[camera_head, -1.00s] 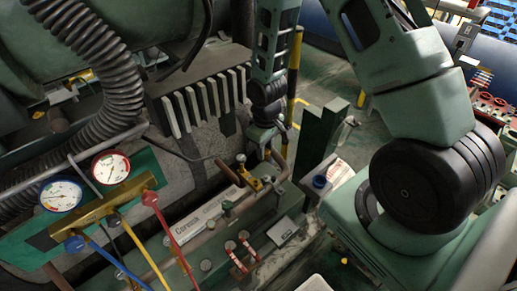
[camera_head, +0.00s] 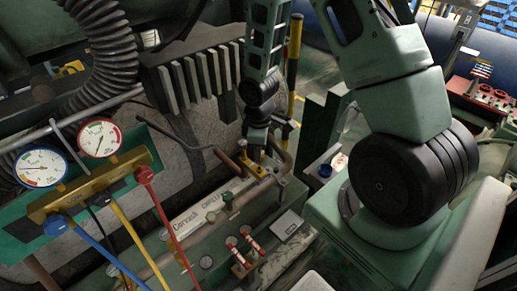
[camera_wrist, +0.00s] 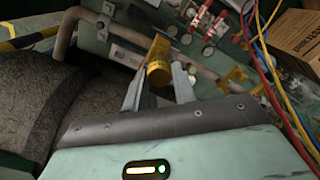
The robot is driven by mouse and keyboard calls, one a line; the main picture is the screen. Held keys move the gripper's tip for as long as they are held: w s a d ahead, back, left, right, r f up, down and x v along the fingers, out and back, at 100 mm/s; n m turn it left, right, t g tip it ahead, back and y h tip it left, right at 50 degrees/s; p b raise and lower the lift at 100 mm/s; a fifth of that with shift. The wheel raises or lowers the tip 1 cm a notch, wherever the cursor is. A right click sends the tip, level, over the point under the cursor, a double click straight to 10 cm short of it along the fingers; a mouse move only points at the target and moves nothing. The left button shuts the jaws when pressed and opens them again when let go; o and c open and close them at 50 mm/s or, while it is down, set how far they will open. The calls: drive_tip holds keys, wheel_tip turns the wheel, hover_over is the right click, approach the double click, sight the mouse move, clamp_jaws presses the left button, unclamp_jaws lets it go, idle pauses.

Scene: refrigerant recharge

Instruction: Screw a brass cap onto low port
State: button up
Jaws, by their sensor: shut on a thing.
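My gripper (camera_wrist: 158,80) points down at the pipework on the green machine base, with its two grey fingers on either side of a brass-yellow cylindrical piece (camera_wrist: 158,66). It is shut on this piece, which appears to be the brass cap. Whether the piece is seated on a port or free of it, I cannot tell. In the head view my gripper (camera_head: 256,150) is just above a brass valve fitting (camera_head: 244,186) on the pipe. The low port cannot be told apart with certainty; my gripper hides part of that area.
A brass manifold (camera_head: 90,190) with two gauges and blue, yellow and red hoses stands at the left. Red-handled valves (camera_head: 238,252) sit in front on the base. A bent pipe (camera_head: 284,162) runs close beside my gripper. A cardboard box (camera_wrist: 296,40) shows in the wrist view.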

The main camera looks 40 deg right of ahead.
sight(259, 166)
drive_tip(key=shift+f+b, duration=0.7)
drive_tip(key=shift+f, duration=0.45)
drive_tip(key=shift+f+b, duration=0.5)
drive_tip(key=shift+f, duration=0.6)
idle(1.2)
